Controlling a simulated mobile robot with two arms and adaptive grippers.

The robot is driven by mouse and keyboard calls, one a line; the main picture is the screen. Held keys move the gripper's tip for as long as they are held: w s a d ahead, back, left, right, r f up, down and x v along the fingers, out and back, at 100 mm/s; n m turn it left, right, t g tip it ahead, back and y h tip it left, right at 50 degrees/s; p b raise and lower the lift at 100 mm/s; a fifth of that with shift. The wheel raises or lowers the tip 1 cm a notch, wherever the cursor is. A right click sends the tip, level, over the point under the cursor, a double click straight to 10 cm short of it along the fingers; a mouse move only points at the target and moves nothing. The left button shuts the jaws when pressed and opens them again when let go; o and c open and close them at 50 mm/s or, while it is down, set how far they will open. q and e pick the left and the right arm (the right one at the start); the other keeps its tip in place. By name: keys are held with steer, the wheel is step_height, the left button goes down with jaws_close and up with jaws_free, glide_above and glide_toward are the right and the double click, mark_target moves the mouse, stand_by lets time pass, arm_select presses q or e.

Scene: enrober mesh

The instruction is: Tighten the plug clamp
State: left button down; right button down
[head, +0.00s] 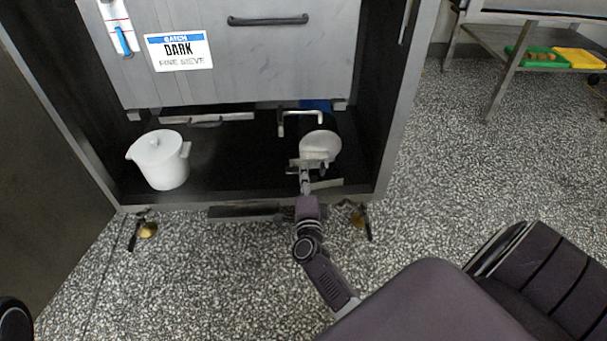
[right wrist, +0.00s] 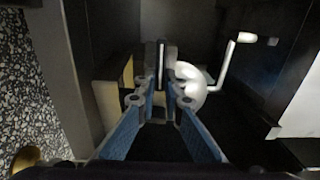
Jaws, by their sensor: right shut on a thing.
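My right gripper (head: 305,172) reaches into the dark lower bay of the cabinet, just below a pale round disc (head: 320,146), which looks like the plug. In the right wrist view, my right gripper (right wrist: 161,75) has its fingertips closed on a thin upright metal piece, apparently part of the plug clamp; the fingers hide most of it. The pale round part (right wrist: 190,84) sits just right of the fingertips. A bent metal handle (head: 300,113) with a white end is above the disc; it also shows in the wrist view (right wrist: 230,62). My left gripper is not in view.
A white lidded jug (head: 160,160) stands at the left in the bay. The cabinet's side posts flank the opening. A metal table (head: 500,45) with green and yellow trays stands at the upper right.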

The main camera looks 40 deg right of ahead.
steer(key=shift+f+m, duration=0.15)
steer(key=shift+m, duration=0.15)
steer(key=c, duration=2)
jaws_free()
steer(key=shift+c, duration=0.2)
steer(key=v, duration=0.7)
steer(key=shift+s, duration=0.3)
steer(key=shift+a, duration=0.1)
